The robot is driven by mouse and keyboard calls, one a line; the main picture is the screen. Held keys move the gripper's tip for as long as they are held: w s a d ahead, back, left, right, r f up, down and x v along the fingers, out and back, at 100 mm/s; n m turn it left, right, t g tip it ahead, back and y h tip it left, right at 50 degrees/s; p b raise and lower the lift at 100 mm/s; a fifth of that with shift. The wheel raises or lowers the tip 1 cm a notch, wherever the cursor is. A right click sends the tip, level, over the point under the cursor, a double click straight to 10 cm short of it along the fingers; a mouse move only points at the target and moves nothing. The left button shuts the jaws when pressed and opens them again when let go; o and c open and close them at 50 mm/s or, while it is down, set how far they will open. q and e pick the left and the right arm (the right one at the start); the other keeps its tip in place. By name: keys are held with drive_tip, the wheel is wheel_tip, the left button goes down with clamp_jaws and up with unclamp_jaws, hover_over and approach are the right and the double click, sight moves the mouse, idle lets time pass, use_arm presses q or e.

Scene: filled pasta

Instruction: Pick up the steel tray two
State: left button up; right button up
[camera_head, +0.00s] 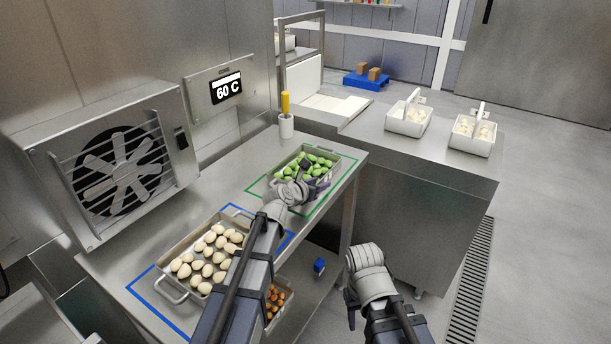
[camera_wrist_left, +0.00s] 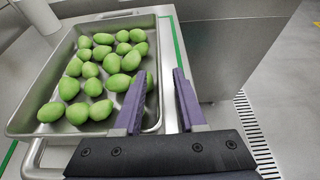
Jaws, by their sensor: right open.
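A steel tray (camera_head: 331,176) holding green filled pasta stands inside a green outline on the steel counter; it fills the left of the left wrist view (camera_wrist_left: 35,100). A second steel tray (camera_head: 172,258) holding cream pasta stands inside a blue outline nearer me. I cannot tell which is tray two. My left gripper (camera_head: 312,182) is at the green tray's right side. In the left wrist view its purple fingers (camera_wrist_left: 160,95) are apart, with the tray's right wall between them; contact is unclear. My right gripper (camera_head: 351,308) is open, low over the floor to the right, its fingertips hard to see.
A fan unit (camera_head: 120,170) and a 60 C display (camera_head: 226,91) are on the wall behind the counter. A yellow-handled tool stands in a white holder (camera_head: 286,126). Two white baskets (camera_head: 406,125) stand on the right counter. A lower shelf holds another tray with orange-brown pieces (camera_head: 275,300).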

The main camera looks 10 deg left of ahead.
use_arm(q)
drive_tip(key=shift+x, duration=0.85)
drive_tip(key=shift+s, duration=0.15)
clamp_jaws()
idle(0.6)
